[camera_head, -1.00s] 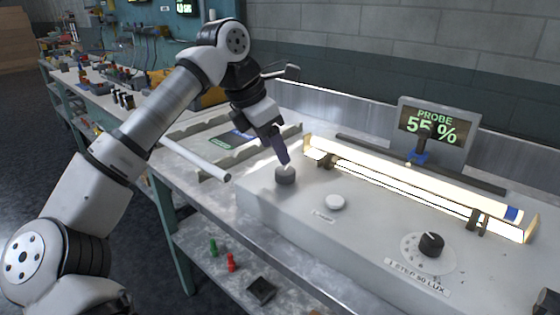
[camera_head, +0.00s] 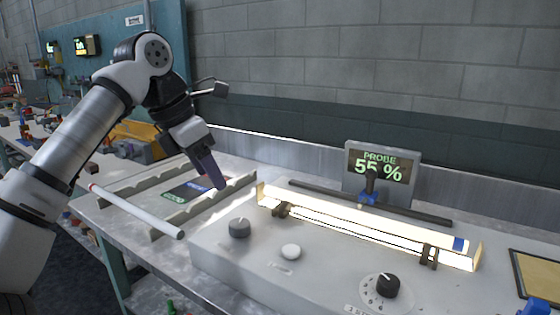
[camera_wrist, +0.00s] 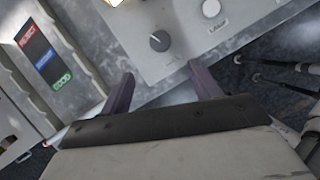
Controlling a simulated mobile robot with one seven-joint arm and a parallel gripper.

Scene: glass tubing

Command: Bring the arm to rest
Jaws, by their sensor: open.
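My gripper (camera_head: 217,182) hangs tilted above the bench, up and to the left of the dark knob (camera_head: 239,228) on the grey test unit. In the wrist view my gripper (camera_wrist: 162,84) shows two purple fingers spread apart with nothing between them. The dark knob (camera_wrist: 159,41) is beyond the fingers and apart from them. The lit tube (camera_head: 365,225) lies in the holders of the test unit (camera_head: 225,260). The display (camera_head: 382,172) reads PROBE 55 %.
A white tube (camera_head: 135,212) lies across the grey rack rails (camera_head: 200,208) at left, near a card with coloured labels (camera_head: 192,190). The unit also carries a white button (camera_head: 290,251) and a second dark knob (camera_head: 388,285). A brick wall stands behind the bench.

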